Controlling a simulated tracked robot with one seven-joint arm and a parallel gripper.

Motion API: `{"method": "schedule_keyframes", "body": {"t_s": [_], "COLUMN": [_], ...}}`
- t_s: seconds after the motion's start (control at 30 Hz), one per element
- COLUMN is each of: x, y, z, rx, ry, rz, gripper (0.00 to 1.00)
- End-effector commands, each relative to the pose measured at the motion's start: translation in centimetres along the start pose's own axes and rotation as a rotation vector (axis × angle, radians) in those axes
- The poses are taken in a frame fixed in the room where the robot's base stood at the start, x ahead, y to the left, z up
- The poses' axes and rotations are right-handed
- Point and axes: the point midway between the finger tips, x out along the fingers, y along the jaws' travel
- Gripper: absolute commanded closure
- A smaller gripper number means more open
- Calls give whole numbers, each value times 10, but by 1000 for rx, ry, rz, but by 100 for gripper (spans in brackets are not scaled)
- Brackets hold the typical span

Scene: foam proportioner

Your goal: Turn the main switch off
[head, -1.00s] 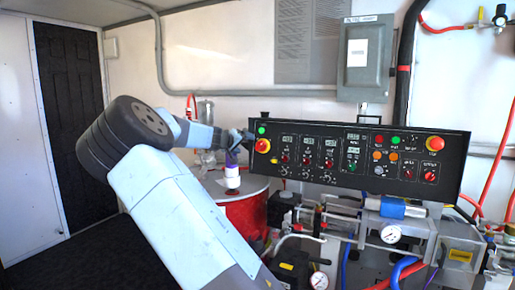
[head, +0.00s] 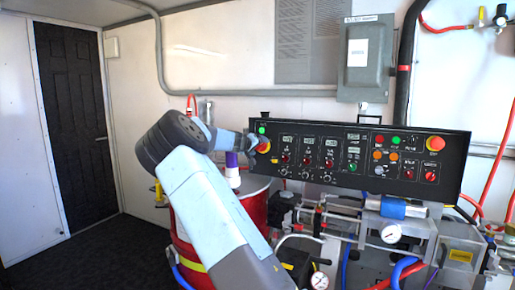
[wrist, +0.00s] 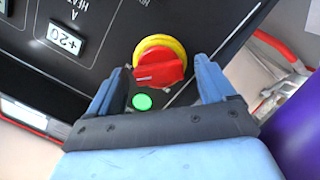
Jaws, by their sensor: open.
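The main switch is a red rotary knob on a yellow round base (wrist: 160,62) at the left end of the black control panel; in the head view the knob (head: 263,147) shows beside my gripper's tip. My gripper (wrist: 163,68) is open in the wrist view, with one blue finger on each side of the knob. The red handle lies roughly level, tilted slightly in the picture. I cannot tell whether the fingers touch it. In the head view my gripper (head: 254,143) reaches the panel's left end.
A lit green lamp (wrist: 142,102) sits close to the knob. Hoses and gauges crowd below the panel.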

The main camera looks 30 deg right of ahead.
Motion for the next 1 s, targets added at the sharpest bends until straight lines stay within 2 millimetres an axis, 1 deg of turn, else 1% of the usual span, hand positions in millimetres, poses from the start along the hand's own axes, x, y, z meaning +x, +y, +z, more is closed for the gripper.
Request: {"method": "schedule_keyframes", "body": {"t_s": [0.13,0.37,0.47,0.97,1.0], "x": [5,5,5,5,-1], "y": [0,0,0,0,-5], "z": [0,0,0,0,-2], "rx": [0,0,0,0,-1], "ry": [0,0,-1,-1,1], "rz": [0,0,0,0,-2], "gripper": [17,17,25,73,73]}}
